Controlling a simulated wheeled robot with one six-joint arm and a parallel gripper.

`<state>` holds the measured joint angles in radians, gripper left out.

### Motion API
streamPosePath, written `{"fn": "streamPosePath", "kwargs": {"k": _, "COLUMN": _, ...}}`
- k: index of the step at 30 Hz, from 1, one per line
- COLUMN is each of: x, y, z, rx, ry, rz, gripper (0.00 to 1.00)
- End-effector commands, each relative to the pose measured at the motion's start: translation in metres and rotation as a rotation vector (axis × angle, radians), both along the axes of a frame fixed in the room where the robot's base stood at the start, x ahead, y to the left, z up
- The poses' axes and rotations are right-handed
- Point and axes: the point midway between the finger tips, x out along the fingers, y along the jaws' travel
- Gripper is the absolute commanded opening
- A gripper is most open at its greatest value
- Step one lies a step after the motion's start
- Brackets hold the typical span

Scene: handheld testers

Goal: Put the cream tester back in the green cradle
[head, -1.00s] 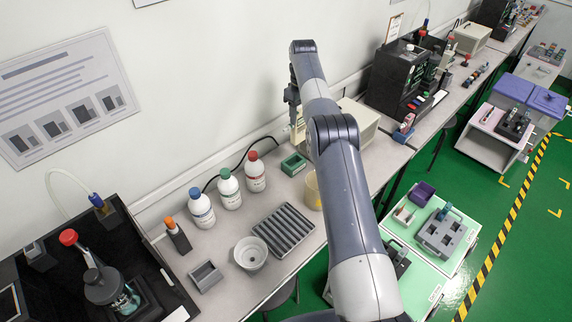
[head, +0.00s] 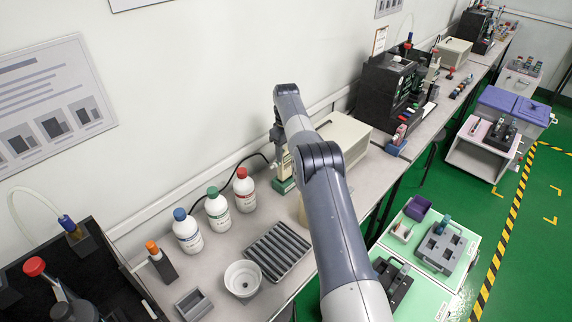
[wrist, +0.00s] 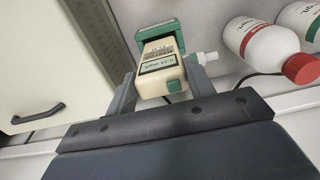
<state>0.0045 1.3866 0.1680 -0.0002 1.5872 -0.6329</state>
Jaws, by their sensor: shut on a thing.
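The cream tester (wrist: 158,72) is upright between the two fingers of my gripper (wrist: 162,80), which is shut on it. It has a green button, a dark-lettered label and a white nozzle on its right side in the wrist view. The green cradle (wrist: 154,33) shows just beyond the tester's lower end. In the head view my gripper (head: 278,140) is above the cradle (head: 284,186), with the tester (head: 283,165) directly over or in it. I cannot tell how far inside the tester sits, as the cradle's opening is mostly hidden.
Bottles with red (head: 244,190), green and blue caps stand to the left on the bench. A cream box (head: 345,137) stands close on the right. A dark grey ribbed tray (head: 277,250) and white bowl (head: 243,278) are nearer. The wall is close behind.

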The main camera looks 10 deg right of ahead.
Motion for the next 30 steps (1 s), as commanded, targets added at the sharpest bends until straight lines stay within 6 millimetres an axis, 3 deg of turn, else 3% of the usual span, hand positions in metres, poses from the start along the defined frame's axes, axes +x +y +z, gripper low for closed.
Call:
{"fn": "streamPosePath", "kwargs": {"k": 10, "x": 0.000, "y": 0.000, "z": -0.037, "rx": 0.000, "ry": 0.001, "rz": 0.000, "gripper": 0.09}}
{"fn": "streamPosePath", "kwargs": {"k": 21, "x": 0.000, "y": 0.000, "z": -0.044, "rx": 0.000, "ry": 0.000, "rz": 0.000, "gripper": 0.09}}
{"fn": "streamPosePath", "kwargs": {"k": 22, "x": 0.000, "y": 0.000, "z": -0.045, "rx": 0.000, "ry": 0.000, "rz": 0.000, "gripper": 0.51}}
{"fn": "streamPosePath", "kwargs": {"k": 30, "x": 0.000, "y": 0.000, "z": -0.044, "rx": 0.000, "ry": 0.000, "rz": 0.000, "gripper": 0.72}}
